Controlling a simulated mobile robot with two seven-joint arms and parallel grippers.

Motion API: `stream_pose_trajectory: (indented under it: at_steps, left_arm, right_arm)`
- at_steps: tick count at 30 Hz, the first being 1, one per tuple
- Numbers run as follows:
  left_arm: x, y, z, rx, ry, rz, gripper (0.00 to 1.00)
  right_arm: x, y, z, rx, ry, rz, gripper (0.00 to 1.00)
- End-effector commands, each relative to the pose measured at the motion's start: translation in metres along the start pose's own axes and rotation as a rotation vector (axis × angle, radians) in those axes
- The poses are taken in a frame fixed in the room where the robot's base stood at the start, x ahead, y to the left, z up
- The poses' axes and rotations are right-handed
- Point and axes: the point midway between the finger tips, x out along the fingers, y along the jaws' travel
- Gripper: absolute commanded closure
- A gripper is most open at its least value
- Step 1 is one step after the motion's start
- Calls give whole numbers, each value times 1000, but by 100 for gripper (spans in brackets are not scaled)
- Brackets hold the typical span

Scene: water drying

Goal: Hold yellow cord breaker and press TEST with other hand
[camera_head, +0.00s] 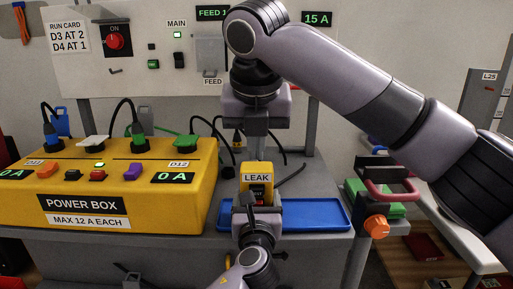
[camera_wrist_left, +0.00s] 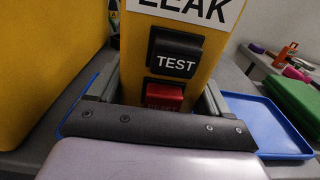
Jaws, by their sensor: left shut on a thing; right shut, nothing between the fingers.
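The yellow cord breaker (camera_head: 256,170) stands upright over the blue tray (camera_head: 315,216), with a LEAK label on its front. In the left wrist view the breaker (camera_wrist_left: 133,55) shows a black TEST button (camera_wrist_left: 174,53) above a red button (camera_wrist_left: 164,96). My left gripper (camera_head: 257,208) is shut on the lower part of the breaker, with its fingers on either side of it (camera_wrist_left: 160,100). My right gripper (camera_head: 257,143) points down, shut and empty, just above and behind the breaker's top. I cannot tell whether it touches the breaker. The TEST button is partly hidden in the head view.
The yellow power box (camera_head: 105,190) with several plugs and cords fills the left of the bench. A board with FEED and MAIN controls (camera_head: 160,45) stands behind. Black cords lie behind the breaker. A green block (camera_head: 370,195) and an orange knob (camera_head: 376,227) are at the right.

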Motion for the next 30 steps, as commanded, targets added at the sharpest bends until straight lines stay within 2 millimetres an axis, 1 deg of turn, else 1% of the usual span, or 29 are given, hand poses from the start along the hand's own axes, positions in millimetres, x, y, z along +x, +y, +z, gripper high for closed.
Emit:
stream_pose_trajectory:
  at_steps: [2,3,4,5,13,17,23,30]
  left_arm:
    - [0,0,1,0,-1,0,60]
    - [0,0,1,0,-1,0,15]
    - [0,0,1,0,-1,0,5]
    - [0,0,1,0,-1,0,0]
    - [-1,0,0,0,-1,0,0]
    - [-8,0,0,-1,0,-1,0]
    - [-34,0,-1,-2,1,-2,0]
    - [-77,0,-1,0,0,-2,0]
  right_arm:
    - [0,0,0,0,0,0,100]
    - [0,0,0,0,0,0,100]
    - [0,0,0,0,0,0,100]
    - [0,0,0,0,0,0,100]
    - [0,0,0,0,0,0,100]
    - [0,0,0,0,0,0,100]
    - [0,0,0,0,0,0,100]
    - [0,0,0,0,0,0,100]
